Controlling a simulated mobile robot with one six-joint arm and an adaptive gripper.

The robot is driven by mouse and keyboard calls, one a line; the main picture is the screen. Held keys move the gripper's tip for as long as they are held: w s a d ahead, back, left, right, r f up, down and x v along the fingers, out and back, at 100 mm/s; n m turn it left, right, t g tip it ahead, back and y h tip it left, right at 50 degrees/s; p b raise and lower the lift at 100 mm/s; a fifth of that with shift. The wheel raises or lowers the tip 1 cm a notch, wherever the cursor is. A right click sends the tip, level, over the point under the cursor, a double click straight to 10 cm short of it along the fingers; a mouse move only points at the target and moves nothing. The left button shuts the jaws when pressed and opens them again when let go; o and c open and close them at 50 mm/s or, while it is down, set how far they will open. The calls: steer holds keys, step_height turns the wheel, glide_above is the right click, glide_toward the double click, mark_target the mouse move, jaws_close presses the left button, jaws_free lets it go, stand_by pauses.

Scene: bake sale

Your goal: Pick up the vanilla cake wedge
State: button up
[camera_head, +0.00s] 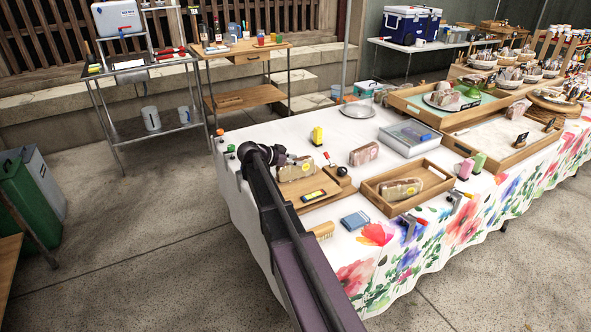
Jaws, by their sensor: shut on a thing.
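A clear-wrapped cake piece with a round yellow label (297,170), apparently the vanilla cake wedge, is at the near left of the table above a wooden board (313,195). My gripper (284,162) is at its left end and appears shut on it. My arm and wrist hide part of the gripper and the board's left side. I cannot tell whether the wedge is clear of the board. A similar wrapped piece with pinkish filling (364,154) lies on the cloth to the right. Another wrapped piece (400,189) lies in a wooden tray (437,174).
A black-based object with a red knob (341,175) is close to the wedge's right. A blue box (355,221) and a brush (321,230) lie in front. White cloth is bare toward the back left.

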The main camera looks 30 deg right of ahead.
mark_target(295, 159)
steer(key=shift+r, duration=0.15)
step_height(295, 159, up, 3)
steer(key=p, duration=0.3)
steer(key=s+d+r+p, duration=0.1)
steer(key=s+d, duration=0.1)
steer(key=s, duration=0.5)
steer(key=s+d+p, duration=0.1)
steer(key=s+d, duration=0.2)
steer(key=s, duration=0.5)
steer(key=shift+r, duration=0.35)
steer(key=shift+s, duration=0.1)
